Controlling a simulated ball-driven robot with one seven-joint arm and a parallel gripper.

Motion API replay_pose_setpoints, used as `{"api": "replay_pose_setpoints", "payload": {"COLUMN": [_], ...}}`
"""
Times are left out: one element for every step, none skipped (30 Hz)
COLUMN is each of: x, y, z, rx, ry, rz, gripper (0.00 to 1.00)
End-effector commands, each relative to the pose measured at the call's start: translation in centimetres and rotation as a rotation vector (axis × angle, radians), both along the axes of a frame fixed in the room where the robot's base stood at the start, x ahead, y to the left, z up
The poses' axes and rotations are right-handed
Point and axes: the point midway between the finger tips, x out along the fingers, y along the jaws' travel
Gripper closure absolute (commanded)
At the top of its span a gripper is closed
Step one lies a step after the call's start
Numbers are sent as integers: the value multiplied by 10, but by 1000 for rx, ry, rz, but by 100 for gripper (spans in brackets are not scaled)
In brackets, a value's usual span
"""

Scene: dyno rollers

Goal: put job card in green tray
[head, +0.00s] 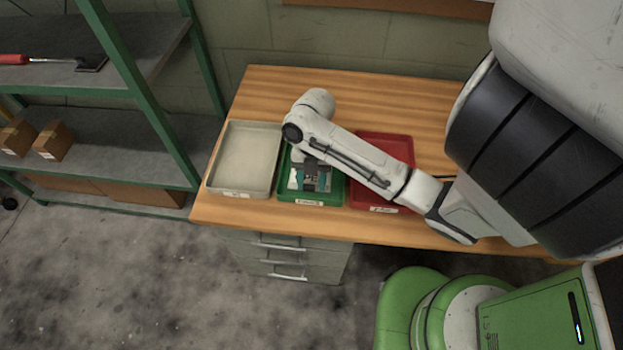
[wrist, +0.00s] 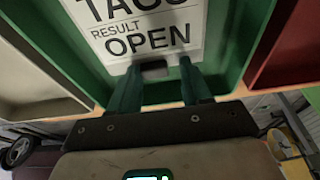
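The job card (wrist: 150,30) is a white sheet with black print, including "RESULT OPEN". It lies inside the green tray (wrist: 232,60), and a small dark tab (wrist: 152,69) shows at its near edge. In the head view the green tray (head: 312,200) stands between two other trays, and my arm partly covers it. My gripper (wrist: 160,85) has its two teal fingers apart, one on each side of the tab, with gaps visible. In the head view my gripper (head: 312,182) points down into the green tray. Fingertip contact with the card cannot be told.
A pale grey tray (head: 245,155) stands left of the green one and a red tray (head: 398,150) right of it, on a wooden workbench (head: 430,95). Drawers are below. A green-framed shelf (head: 150,90) with small boxes stands left. The bench behind the trays is clear.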

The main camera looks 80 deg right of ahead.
Motion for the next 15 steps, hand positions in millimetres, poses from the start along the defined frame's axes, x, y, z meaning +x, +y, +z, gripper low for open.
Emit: {"api": "replay_pose_setpoints", "payload": {"x": [0,0,0,0,0,0,0,0,0,0,0,1,1,0,0], "y": [0,0,0,0,0,0,0,0,0,0,1,1,0,-1,-3], "z": [0,0,0,0,0,0,0,0,0,1,2,4,5,7,12], "rx": [1,1,1,1,1,1,1,1,1,1,1,2,1,-1,-1], "ry": [0,0,0,0,0,0,0,0,-1,-1,-1,-2,-2,-1,-1], "rz": [0,0,0,0,0,0,0,0,0,0,0,0,0,1,1], "gripper": [47,44,41,41,41,41,41,41,41,41,41,41,41,41,41]}}
